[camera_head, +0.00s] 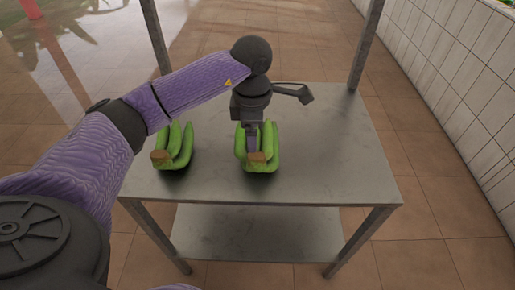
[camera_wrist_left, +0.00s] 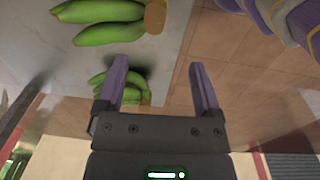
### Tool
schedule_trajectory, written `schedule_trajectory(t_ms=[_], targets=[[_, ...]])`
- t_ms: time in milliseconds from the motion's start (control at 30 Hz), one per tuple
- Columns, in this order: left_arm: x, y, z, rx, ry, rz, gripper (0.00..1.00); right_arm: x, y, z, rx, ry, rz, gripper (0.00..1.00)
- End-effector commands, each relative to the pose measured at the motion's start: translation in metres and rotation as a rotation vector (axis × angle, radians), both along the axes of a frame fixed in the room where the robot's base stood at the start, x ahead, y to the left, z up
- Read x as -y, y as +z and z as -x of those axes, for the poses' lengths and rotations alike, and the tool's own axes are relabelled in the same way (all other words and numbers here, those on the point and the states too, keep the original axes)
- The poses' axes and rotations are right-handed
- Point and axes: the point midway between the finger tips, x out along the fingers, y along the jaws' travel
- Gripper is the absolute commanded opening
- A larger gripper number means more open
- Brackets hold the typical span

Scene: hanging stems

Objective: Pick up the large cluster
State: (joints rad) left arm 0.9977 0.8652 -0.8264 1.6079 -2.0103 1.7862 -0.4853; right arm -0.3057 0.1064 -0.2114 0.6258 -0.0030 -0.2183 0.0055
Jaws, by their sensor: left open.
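Two green banana clusters with brown cut stems lie on the metal table. The right cluster (camera_head: 270,148) is below my left gripper (camera_head: 253,148); the left cluster (camera_head: 180,148) lies apart from it. They look similar in size, so I cannot tell which is the large one. In the left wrist view my left gripper (camera_wrist_left: 158,65) is open, with nothing between its purple fingers. The farther cluster (camera_wrist_left: 100,82) is partly hidden behind one finger. My right gripper does not show.
The grey metal table (camera_head: 335,160) has a lower shelf (camera_head: 260,230) and upright posts at its back corners. The tabletop right of the clusters is bare. A white tiled wall (camera_head: 455,70) stands on the right, and brown floor tiles surround the table.

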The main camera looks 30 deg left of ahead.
Motion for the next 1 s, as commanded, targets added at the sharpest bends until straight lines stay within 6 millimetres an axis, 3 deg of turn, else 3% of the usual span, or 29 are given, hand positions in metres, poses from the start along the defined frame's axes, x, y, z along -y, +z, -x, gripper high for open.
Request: schedule_trajectory(t_ms=[400, 700, 1000], targets=[[-0.004, -0.087, -0.01, -0.006, 0.0, 0.002, 0.85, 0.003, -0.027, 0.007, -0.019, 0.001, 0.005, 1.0], [-0.004, -0.094, -0.011, -0.002, 0.0, 0.004, 0.85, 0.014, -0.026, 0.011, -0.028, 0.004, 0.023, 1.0], [-0.004, -0.094, -0.011, -0.002, 0.0, 0.005, 0.21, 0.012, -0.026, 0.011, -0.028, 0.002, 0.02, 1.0]])
